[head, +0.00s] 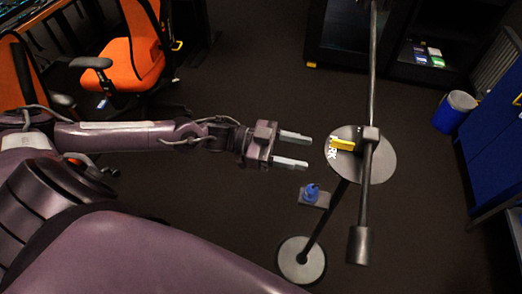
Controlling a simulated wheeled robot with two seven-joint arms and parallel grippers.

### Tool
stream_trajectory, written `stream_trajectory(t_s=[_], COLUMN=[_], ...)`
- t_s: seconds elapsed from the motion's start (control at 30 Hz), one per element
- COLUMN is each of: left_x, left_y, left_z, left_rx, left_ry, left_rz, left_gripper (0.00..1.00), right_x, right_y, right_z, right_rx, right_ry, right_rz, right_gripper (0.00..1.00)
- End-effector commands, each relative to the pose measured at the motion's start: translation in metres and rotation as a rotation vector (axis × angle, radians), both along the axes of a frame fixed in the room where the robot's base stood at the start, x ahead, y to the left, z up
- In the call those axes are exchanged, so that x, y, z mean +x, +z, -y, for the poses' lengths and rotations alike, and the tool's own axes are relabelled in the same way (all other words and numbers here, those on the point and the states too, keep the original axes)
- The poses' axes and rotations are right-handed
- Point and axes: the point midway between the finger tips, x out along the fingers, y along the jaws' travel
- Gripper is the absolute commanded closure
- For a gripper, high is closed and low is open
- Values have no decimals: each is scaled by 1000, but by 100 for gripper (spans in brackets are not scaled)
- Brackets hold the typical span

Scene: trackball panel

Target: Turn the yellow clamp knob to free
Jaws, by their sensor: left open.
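The yellow clamp knob (342,145) is a small bar on a round dark disc (382,160). It lies roughly level across the disc's left-centre, beside white lettering that is partly hidden. My left gripper (293,149) comes in from the left with its two pale fingers apart. It is empty and points at the knob, a short gap to the left of the disc. My right gripper does not show.
A long dark rod (374,70) crosses the disc's right side, with a dark cylinder (358,245) at its lower end. A blue knob (312,193) on a grey plate sits below my gripper. A round base (301,261) stands lower. Orange chairs (133,60) are upper left.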

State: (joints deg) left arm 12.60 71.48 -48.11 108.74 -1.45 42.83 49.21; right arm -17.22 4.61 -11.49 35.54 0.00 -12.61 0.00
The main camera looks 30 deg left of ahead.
Motion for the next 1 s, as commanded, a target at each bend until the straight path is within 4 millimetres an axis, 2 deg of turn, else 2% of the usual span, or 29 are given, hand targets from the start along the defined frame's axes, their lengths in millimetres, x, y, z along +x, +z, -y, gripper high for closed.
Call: stream_trajectory(t_s=[0.07, 0.37, 0.7, 1.0], left_x=[-6, 39, 75, 93], left_y=[-2, -39, -90, -140], left_z=[-16, -33, -62, -88], left_rx=[6, 46, 114, 187], left_ry=[0, 178, 372, 529], left_rz=[-2, 34, 35, 5], left_gripper=[48, 48, 48, 48], right_x=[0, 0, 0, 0], right_y=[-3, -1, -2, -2], right_z=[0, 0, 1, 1], right_rx=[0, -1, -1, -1], right_ry=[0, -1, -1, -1], right_rz=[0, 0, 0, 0], right_gripper=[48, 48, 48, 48])
